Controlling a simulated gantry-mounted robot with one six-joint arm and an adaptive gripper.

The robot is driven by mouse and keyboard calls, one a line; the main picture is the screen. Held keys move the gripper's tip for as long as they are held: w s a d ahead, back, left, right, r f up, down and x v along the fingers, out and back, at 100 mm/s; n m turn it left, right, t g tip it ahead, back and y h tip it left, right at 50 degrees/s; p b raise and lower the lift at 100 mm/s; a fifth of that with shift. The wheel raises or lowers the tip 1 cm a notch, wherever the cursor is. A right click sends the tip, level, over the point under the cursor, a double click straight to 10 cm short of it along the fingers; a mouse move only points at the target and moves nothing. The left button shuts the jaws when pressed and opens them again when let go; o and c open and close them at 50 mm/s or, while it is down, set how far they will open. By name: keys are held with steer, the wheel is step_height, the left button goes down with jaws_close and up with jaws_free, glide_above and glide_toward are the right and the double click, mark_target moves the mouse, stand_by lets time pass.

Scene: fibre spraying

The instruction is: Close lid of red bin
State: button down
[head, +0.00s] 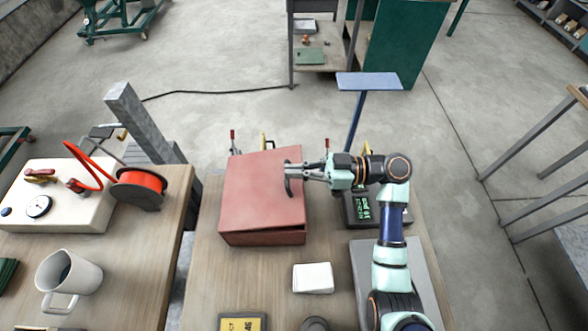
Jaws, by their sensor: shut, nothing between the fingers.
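The red bin (262,238) stands on the wooden table in the middle of the head view. Its flat red lid (255,190) lies over the top and covers the opening. A thin dark line runs under the lid's front edge, and I cannot tell whether the lid sits fully flush. My gripper (288,179) reaches in from the right over the right part of the lid. It is shut with nothing held. I cannot tell whether the fingertips touch the lid.
A small white block (313,278) lies in front of the bin. A dark device with a green display (362,207) stands to the right. On the left table are an orange reel (139,187) and a white mug (68,278). Toggle clamps stand behind the bin.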

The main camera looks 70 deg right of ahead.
steer(key=shift+f, duration=0.1)
stand_by(0.4)
steer(key=r, duration=0.1)
steer(key=r+p, duration=0.1)
steer(key=s+r+p, duration=0.1)
steer(key=r, duration=0.1)
steer(key=shift+s+d+r, duration=0.1)
steer(key=shift+d, duration=0.15)
steer(key=s+d+f+b, duration=0.1)
steer(key=s+d+f, duration=0.1)
steer(key=s+f, duration=0.3)
steer(key=v, duration=0.2)
steer(key=shift+s+f, duration=0.2)
steer(key=shift+s, duration=0.25)
